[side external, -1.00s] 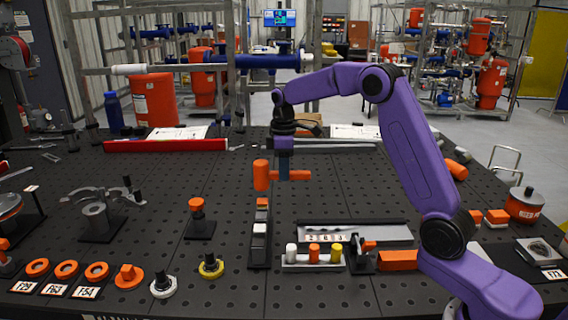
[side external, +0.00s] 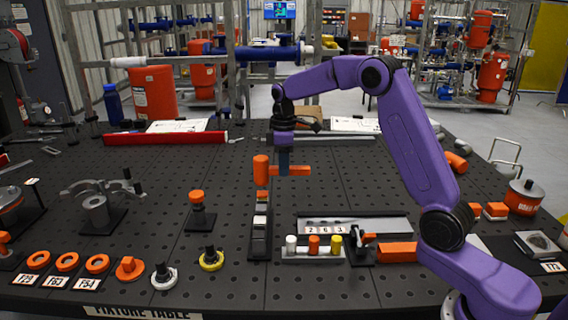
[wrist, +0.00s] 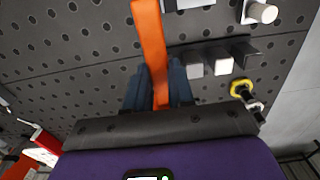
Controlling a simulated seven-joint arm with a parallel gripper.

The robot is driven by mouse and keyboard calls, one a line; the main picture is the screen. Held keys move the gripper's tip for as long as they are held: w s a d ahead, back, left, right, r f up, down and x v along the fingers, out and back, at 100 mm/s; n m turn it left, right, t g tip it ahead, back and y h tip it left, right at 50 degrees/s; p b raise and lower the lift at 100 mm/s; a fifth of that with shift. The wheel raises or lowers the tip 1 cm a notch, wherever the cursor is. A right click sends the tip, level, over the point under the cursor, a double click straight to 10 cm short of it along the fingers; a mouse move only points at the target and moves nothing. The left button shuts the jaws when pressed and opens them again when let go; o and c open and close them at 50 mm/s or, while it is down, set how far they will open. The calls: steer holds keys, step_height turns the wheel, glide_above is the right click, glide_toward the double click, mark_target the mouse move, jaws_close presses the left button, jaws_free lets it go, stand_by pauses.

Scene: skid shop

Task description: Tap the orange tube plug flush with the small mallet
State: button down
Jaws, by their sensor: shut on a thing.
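The small mallet has an orange head (side external: 261,171) and an orange handle (side external: 299,170). My gripper (side external: 284,170) is shut on the handle, and the head hangs to its left above the table. In the wrist view the orange handle (wrist: 152,40) runs up between the dark fingers (wrist: 160,92). An orange plug (side external: 313,244) stands between a white and a yellow one in a small rack. Another orange-topped piece (side external: 197,197) stands on a black base at left. I cannot tell which is the tube plug. Below the mallet head is a dark fixture strip (side external: 260,245) with pale blocks.
A grey tray with number tiles (side external: 355,225) lies right of the strip. Orange rings (side external: 67,262) and knobs line the front left edge. A red bar (side external: 165,138) lies at the back. Bare perforated table shows between the pieces.

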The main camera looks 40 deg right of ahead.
step_height(320, 180, down, 3)
steer(key=shift+f, duration=0.15)
steer(key=shift+r, duration=1.65)
steer(key=shift+f, duration=0.1)
steer(key=shift+f, duration=1.7)
steer(key=shift+r, duration=0.1)
steer(key=shift+r, duration=1.5)
